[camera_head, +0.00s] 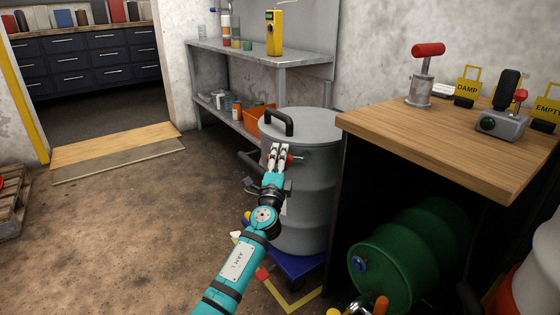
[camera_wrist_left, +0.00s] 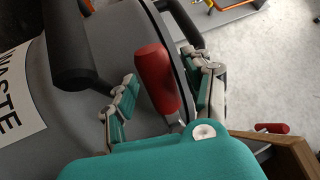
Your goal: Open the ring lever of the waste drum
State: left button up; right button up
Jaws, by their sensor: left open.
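The grey waste drum (camera_head: 300,190) stands upright with its lid (camera_head: 312,124) on and a black handle (camera_head: 275,122) on top. The ring lever's red grip (camera_head: 294,159) shows at the upper side of the drum, partly behind my gripper. My left gripper (camera_head: 281,149) is open at the drum's upper side. In the left wrist view the red grip (camera_wrist_left: 156,78) lies between the two fingers of my gripper (camera_wrist_left: 160,72), with gaps visible on both sides. A white label (camera_wrist_left: 18,95) reading "WASTE" shows on the drum.
A wooden-topped bench (camera_head: 450,130) stands close on the right, with a red-handled device (camera_head: 424,75) on it and a green drum (camera_head: 410,255) below. A metal shelf (camera_head: 255,55) stands behind. The drum rests on a blue base (camera_head: 300,264).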

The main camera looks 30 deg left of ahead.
pick_arm(q)
jog(key=shift+c, duration=0.4)
grip_shut()
